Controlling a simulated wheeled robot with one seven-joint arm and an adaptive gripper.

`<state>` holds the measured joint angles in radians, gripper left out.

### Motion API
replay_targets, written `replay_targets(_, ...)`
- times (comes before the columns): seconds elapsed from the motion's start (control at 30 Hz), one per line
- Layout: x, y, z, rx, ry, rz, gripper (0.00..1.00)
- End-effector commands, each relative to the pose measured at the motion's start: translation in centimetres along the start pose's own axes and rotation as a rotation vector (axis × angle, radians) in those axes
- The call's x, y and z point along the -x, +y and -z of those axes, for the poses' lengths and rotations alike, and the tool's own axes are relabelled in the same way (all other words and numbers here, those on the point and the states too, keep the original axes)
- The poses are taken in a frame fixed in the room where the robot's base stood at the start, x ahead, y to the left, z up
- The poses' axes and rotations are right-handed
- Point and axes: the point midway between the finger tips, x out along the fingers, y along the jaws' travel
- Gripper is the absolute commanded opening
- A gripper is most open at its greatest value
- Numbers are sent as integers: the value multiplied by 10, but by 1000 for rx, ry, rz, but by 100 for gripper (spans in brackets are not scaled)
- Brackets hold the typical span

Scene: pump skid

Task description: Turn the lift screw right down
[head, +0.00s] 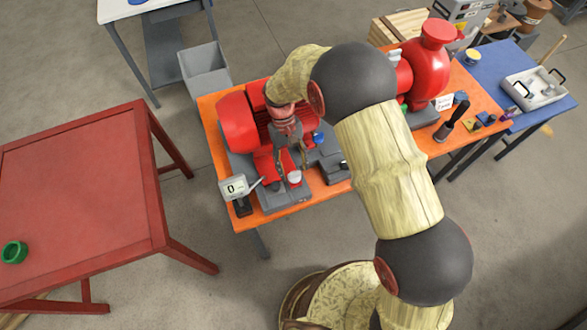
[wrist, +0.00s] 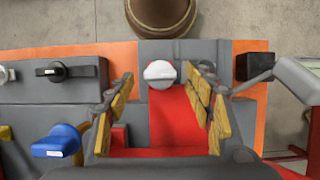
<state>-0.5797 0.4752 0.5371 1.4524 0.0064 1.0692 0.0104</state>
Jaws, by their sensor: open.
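A white rounded knob (wrist: 160,74), which may be the lift screw, stands at the end of a red part (wrist: 178,122) of the pump skid. It also shows in the head view (head: 294,177), just below my gripper. My gripper (wrist: 157,84) is open, with its two yellow-padded fingers apart to the left and right of the red part. The knob appears between the fingertips, with nothing held. In the head view my gripper (head: 291,158) hangs over the skid on the orange table. I cannot tell whether a finger touches the knob, or how far the screw is turned.
A blue handle (wrist: 60,142) and a black switch (wrist: 56,71) sit left of the fingers. A display reading 0 (head: 235,187) stands on the orange table (head: 215,125). A red motor (head: 238,124) is close to my gripper. A red table (head: 75,200) is at left.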

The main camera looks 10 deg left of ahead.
Motion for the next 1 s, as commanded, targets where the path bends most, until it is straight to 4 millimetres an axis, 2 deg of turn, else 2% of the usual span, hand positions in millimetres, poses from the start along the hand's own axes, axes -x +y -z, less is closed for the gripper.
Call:
replay_targets(0.3, 65, 0, 1, 0, 4, 0, 53)
replay_targets(0.5, 94, 0, 1, 0, 2, 0, 53)
replay_targets(0.7, 104, 0, 0, 0, 0, 0, 53)
replay_targets(1.0, 105, 0, 0, 0, 0, 0, 53)
